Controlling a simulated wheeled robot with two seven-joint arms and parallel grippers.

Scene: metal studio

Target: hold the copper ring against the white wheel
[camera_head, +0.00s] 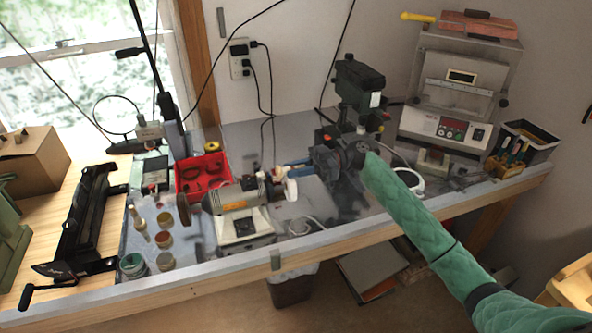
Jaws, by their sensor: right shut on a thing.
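My right arm comes in from the right in a green quilted sleeve. My right gripper (286,167) has its bluish fingers pointing left over the bench, just above and behind the white wheel (291,188). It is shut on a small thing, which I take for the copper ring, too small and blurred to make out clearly. The white wheel is on the right end of the bench polishing machine (239,212). I cannot tell whether the ring touches the wheel. My left gripper is not in view.
A red tray (202,172) with dark tools stands behind the polishing machine. Several small jars stand to its left, near a black rolling tool (88,220). A grey machine (452,95) and a dark bin (527,142) stand at the right. The bench's front edge (345,233) runs below.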

